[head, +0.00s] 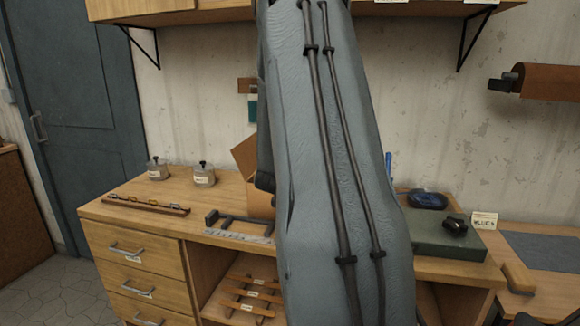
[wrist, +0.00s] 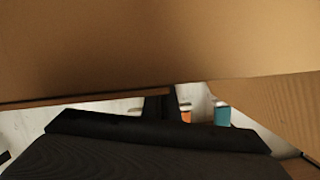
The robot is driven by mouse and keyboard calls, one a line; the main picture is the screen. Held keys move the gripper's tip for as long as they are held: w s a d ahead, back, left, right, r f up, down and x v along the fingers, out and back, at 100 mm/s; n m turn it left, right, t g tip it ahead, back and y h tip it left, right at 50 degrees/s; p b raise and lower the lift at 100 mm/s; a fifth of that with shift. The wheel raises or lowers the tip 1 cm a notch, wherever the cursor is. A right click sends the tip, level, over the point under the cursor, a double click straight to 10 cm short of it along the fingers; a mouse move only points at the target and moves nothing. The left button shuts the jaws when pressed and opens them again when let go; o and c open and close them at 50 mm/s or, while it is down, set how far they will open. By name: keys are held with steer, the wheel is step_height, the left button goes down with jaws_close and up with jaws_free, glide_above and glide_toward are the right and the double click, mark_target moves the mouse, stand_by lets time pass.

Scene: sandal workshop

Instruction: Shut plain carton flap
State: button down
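The plain carton (head: 262,198) stands on the workbench, mostly hidden behind my arm in the head view. One raised tan flap (head: 244,156) shows at its upper left. In the wrist view a broad tan cardboard panel (wrist: 150,45) fills the top, very close to the camera. Another cardboard piece (wrist: 292,105) slants down at the right. My gripper (wrist: 160,106) shows as a dark body with narrow dark fingers close together in the middle, just below the panel's edge. I see nothing between them. Whether they touch the cardboard cannot be told. The head view hides my gripper.
The workbench (head: 150,187) holds two small lidded pots (head: 204,174), a rail with small clips (head: 146,204) and a dark metal frame (head: 238,222) left of my arm. A green box (head: 440,238) stands at the right. A shelf cabinet (head: 190,12) hangs above.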

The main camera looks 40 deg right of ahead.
step_height(320, 180, up, 4)
steer(key=p, duration=0.3)
steer(key=shift+r, duration=0.15)
steer(key=b+v, duration=0.2)
steer(key=v, duration=0.8)
steer(key=shift+w+a+b, duration=0.15)
steer(key=shift+w+b, duration=0.1)
steer(key=shift+b, duration=0.15)
